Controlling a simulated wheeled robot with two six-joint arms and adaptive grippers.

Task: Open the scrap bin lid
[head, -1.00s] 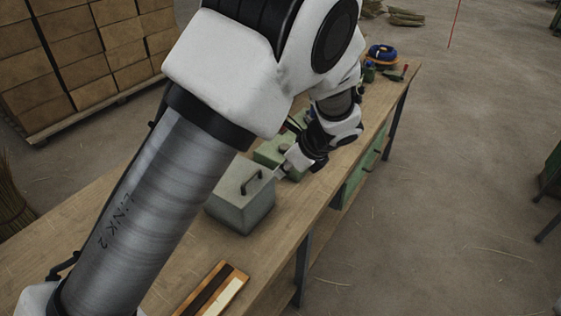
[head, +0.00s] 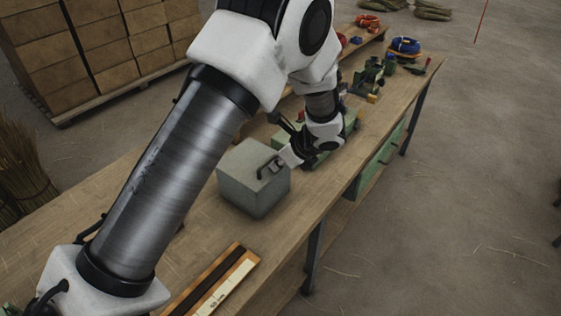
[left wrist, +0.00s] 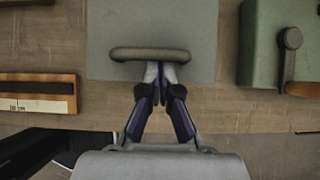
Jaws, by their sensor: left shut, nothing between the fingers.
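The scrap bin is a grey-green box (head: 250,191) on the workbench, with a dark bar handle (head: 266,166) on its lid. The lid looks closed. My left gripper (head: 280,163) is at the handle, its fingertips shut with nothing between them. In the left wrist view the lid (left wrist: 200,25) fills the top middle, and the handle (left wrist: 150,54) lies across the tips of my left gripper (left wrist: 160,72). The tips are at or under the handle's middle; I cannot tell if they touch it. My right gripper is not in view.
A green box with a crank (left wrist: 265,45) stands right of the bin in the wrist view. A wooden ruler block (head: 215,280) lies nearer on the workbench (head: 190,235). A blue coil (head: 405,46) and small tools sit at the far end.

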